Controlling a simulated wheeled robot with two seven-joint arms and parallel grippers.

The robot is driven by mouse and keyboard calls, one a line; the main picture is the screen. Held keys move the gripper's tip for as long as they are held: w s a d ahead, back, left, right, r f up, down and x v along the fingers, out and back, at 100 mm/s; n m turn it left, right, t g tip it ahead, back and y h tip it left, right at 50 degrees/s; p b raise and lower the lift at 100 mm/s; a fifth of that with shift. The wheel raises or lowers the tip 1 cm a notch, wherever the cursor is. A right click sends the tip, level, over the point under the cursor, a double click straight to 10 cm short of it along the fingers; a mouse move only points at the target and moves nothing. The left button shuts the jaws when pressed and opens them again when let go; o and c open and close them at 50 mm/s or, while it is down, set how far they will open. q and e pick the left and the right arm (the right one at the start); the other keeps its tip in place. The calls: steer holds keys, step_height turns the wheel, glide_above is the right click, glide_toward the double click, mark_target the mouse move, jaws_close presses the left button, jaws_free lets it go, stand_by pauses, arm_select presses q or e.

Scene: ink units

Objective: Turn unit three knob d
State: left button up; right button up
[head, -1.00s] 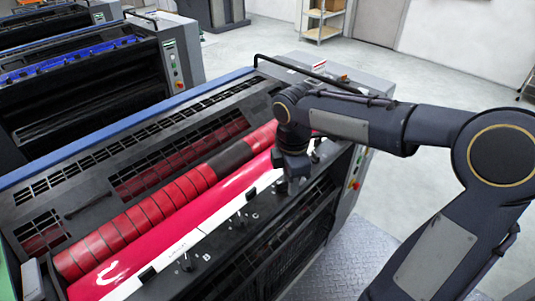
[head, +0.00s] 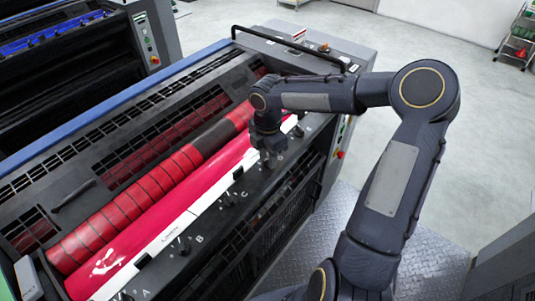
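The ink unit (head: 120,165) fills the left and middle of the head view, with red rollers and a bright red ink strip. Its dark front ledge bears small black knobs beside white letters. Readable letters are A, B and C, with a knob near B (head: 182,246) and a knob near C (head: 229,199). Knob d is not distinguishable; my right gripper covers the ledge beyond C. My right gripper (head: 272,157) points down at the ledge there. Its fingertips are too small and dark to tell open from shut, or whether they touch a knob. My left gripper is not in view.
A black handrail (head: 290,50) runs over the unit's far end, near a side panel with buttons (head: 339,154). Another ink unit (head: 75,60) stands at upper left. A metal tread plate (head: 420,245) lies at lower right, with open grey floor beyond.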

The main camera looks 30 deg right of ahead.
jaws_close()
